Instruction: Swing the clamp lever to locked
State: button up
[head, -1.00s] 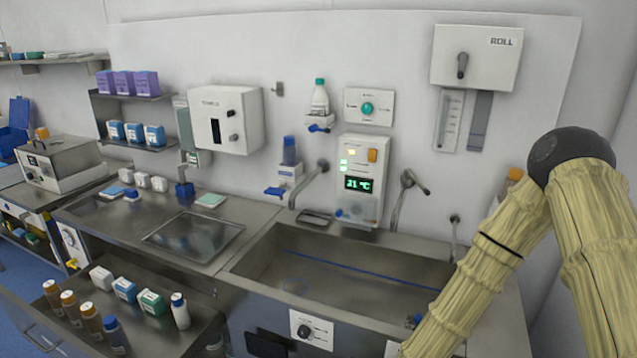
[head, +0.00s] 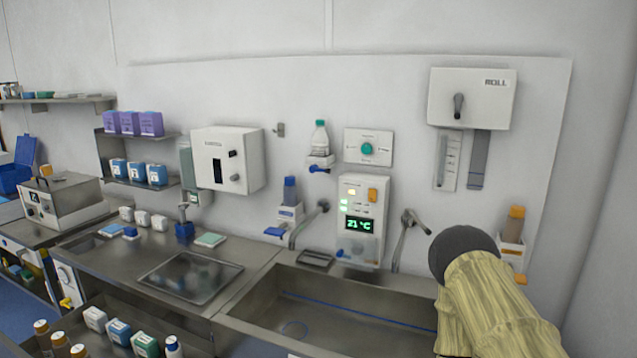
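A white wall box marked ROLL (head: 490,97) hangs at the upper right, with a short dark lever (head: 458,105) on its front. The lever's knob end is up and its handle points down. No label that I can read says clamp or locked, so I cannot tell if this is the clamp lever. My gripper is not in view. Only my arm shows at the lower right, in a ribbed yellow sleeve with a dark rounded joint, in front of the sink's right end and well below the ROLL box.
A steel sink (head: 330,300) with taps lies below a control panel (head: 360,222) reading 21 °C. A white plate with a teal knob (head: 366,149) is above. A white dispenser box (head: 226,160) and shelves are to the left. Bottles and boxes stand at the lower left.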

aim_at(313, 169)
jog(key=u, duration=0.75)
jog(key=i, duration=0.5)
jog(key=z, duration=0.35)
